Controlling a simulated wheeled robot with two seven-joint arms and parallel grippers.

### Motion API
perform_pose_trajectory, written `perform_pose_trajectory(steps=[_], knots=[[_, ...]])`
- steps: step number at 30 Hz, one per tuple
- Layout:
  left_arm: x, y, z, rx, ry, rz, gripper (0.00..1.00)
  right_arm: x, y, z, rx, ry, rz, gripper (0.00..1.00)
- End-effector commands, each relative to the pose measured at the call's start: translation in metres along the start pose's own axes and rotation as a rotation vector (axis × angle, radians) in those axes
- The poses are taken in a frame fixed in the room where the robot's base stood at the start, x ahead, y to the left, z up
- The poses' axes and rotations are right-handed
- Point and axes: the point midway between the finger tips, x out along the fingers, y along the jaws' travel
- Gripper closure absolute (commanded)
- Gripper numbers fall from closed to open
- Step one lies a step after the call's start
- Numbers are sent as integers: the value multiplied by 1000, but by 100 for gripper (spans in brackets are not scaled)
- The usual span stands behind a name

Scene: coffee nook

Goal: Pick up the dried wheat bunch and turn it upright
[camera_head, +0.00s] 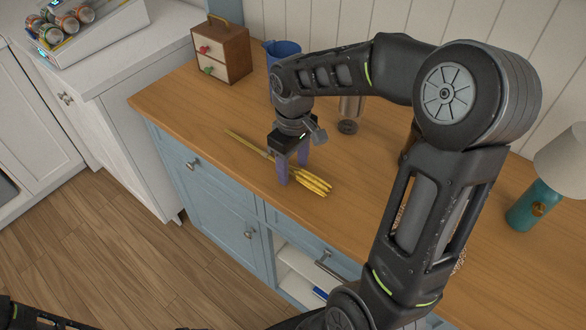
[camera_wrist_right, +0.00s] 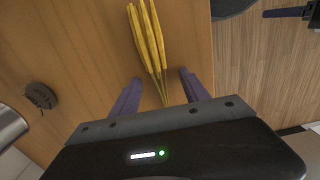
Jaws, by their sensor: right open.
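The dried wheat bunch (camera_head: 313,181) lies flat on the wooden counter near its front edge, its yellow heads toward the lower right and its thin stem toward the upper left. My right gripper (camera_head: 293,170) points down over it, open, with its two purple fingers on either side of the stem just behind the heads. In the right wrist view the wheat bunch (camera_wrist_right: 149,38) runs from the top down between the open fingers of the right gripper (camera_wrist_right: 160,76). Part of my left gripper (camera_wrist_right: 290,13) shows over the floor at the top right there; its opening is unclear.
A teal lamp (camera_head: 535,204) stands at the right. My right arm hides much of the counter's middle.

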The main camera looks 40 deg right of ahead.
Motion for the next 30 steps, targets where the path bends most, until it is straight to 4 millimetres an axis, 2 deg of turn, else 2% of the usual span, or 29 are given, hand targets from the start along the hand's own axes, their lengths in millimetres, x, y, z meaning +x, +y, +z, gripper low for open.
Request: perform_pose_trajectory(steps=[11, 30], knots=[[0, 0, 0, 0, 0, 0, 20, 0, 0, 0, 0, 0, 0, 46], [0, 0, 0, 0, 0, 0, 20, 0, 0, 0, 0, 0, 0, 98]])
